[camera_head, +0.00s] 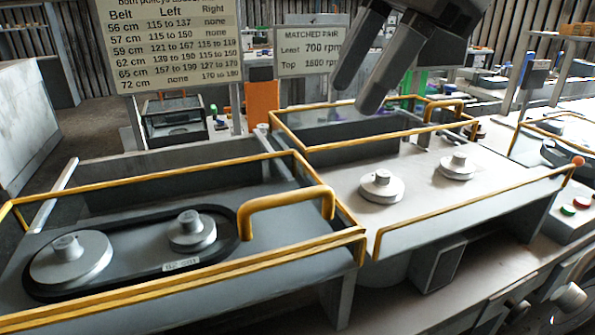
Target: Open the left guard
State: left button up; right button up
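The left guard (190,266) is a yellow-railed frame with a yellow looped handle (288,202) at its front right. It appears down around two grey pulleys (70,257) joined by a black belt (135,275). My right gripper (358,88) reaches in from the top, above and behind the left guard's right end. Its two dark fingers are apart, with nothing visible between them, and it appears clear of the handle. My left gripper is out of view.
A second yellow-railed guard (315,146) with its own handle (443,106) stands behind two bare pulleys (381,187). A yellow bar (470,209) runs along that bench's front. Signs (172,45) stand behind. A button box (575,208) is at right.

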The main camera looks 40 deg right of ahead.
aim_at(294, 192)
jog(key=x, duration=1.2)
jog(key=shift+w+b, duration=0.1)
jog(key=shift+b, duration=0.3)
grip_shut()
